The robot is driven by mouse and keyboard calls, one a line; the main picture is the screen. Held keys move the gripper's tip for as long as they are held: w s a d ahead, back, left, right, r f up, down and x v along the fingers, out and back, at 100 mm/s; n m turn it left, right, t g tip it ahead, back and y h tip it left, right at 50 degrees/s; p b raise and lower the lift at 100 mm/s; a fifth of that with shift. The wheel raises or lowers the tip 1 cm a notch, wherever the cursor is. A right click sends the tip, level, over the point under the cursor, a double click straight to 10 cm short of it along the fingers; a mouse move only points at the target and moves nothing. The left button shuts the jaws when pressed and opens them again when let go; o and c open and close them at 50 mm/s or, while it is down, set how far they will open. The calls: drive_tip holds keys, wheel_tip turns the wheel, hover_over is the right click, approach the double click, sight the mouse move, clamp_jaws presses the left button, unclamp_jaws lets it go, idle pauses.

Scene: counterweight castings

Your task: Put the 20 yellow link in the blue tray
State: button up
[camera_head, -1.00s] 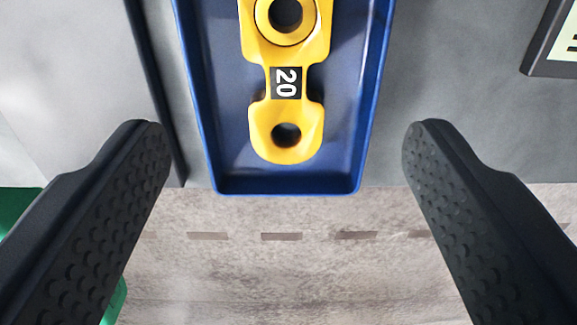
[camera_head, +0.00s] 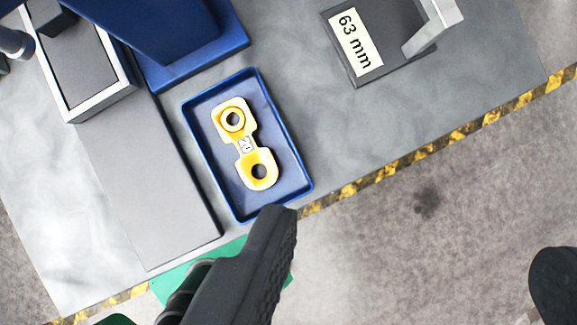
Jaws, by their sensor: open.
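The yellow link (camera_head: 243,145) bears a label reading 20 and has a round hole at each end. It lies inside the blue tray (camera_head: 302,163), apart from the tray walls as far as I can see. The tray sits near the front edge of the grey table. My gripper (camera_head: 410,245) is open and empty. One finger overlaps the tray's near edge in the picture, and the other is at the far right, over the floor.
A gauge plate marked 63 mm (camera_head: 358,42) stands at the back right. A large blue block (camera_head: 190,55) and a grey-topped block (camera_head: 88,75) are at the back left. A yellow-black stripe (camera_head: 400,155) marks the table edge. Floor is open at right.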

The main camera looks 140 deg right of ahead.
drive_tip(key=s+d+r+m+t+h, duration=0.1)
drive_tip(key=s+d+r+m+t, duration=0.2)
drive_tip(key=d+r, duration=0.4)
drive_tip(key=s+d+r+m+t+h, duration=0.1)
drive_tip(key=s+d+r+m+t, duration=0.3)
drive_tip(key=d+r, duration=0.4)
drive_tip(key=s+d+r+m+t, duration=0.3)
drive_tip(key=d+r, duration=0.5)
drive_tip(key=r, duration=0.6)
drive_tip(key=shift+s+r+m+h, duration=0.2)
drive_tip(key=shift+s+m+h, duration=0.1)
drive_tip(key=shift+m+h, duration=0.15)
drive_tip(key=shift+f+b, duration=0.5)
